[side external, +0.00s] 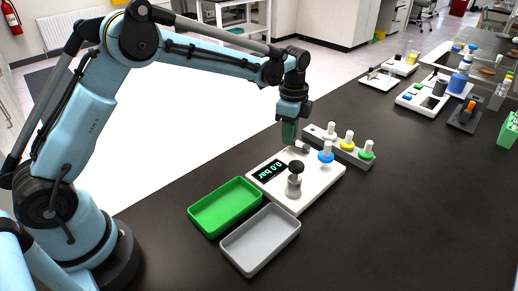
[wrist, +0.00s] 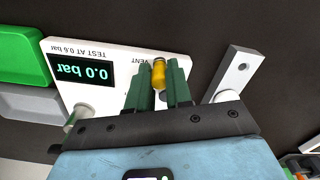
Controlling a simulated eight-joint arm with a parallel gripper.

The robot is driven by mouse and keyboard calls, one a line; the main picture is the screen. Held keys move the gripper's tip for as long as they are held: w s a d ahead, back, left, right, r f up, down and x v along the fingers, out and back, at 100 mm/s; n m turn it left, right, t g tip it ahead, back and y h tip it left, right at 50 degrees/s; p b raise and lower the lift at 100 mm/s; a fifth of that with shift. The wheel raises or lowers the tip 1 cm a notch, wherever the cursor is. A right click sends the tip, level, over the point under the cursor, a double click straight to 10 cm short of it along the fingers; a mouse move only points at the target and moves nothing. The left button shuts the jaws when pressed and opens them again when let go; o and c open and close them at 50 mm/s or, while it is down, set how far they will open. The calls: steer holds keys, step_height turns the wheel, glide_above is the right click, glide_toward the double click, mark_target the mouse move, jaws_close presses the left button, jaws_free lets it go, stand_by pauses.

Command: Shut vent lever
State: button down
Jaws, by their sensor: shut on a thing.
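The white panel (side external: 318,182) lies on the dark bench, with a display (side external: 269,171) reading 0.0 bar. In the wrist view, the panel (wrist: 112,50) shows upside-down, with the words VENT and TEST AT 0.6 bar. My gripper (side external: 290,141) points down over the panel's far edge in the side view. In the wrist view, its green jaws (wrist: 159,84) are shut on the yellow vent lever (wrist: 158,74), beside the VENT label. The jaws hide part of the lever, and its full angle cannot be told.
A black-topped knob (side external: 295,168) and a blue-collared fitting (side external: 326,152) stand on the panel. A grey rack (side external: 340,150) with several coloured plugs lies behind. Green (side external: 225,207) and grey (side external: 260,240) trays sit in front. The bench at right front is clear.

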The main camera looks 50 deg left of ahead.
mark_target(291, 157)
steer(key=shift+s+d+n, duration=0.2)
steer(key=shift+s+n, duration=0.15)
steer(key=shift+n, duration=0.5)
steer(key=shift+s+d+n, duration=0.15)
steer(key=shift+s+n, duration=0.15)
steer(key=shift+n, duration=0.55)
steer(key=shift+s+d+n, duration=0.25)
steer(key=shift+d+n, duration=0.05)
steer(key=shift+n, duration=0.6)
steer(key=shift+s+d+n, duration=0.25)
steer(key=shift+n, duration=0.65)
steer(key=shift+s+d+n, duration=0.15)
steer(key=shift+d+n, duration=0.2)
steer(key=shift+n, duration=0.5)
steer(key=shift+s+d+n, duration=0.15)
steer(key=shift+d+n, duration=0.15)
steer(key=shift+n, duration=0.55)
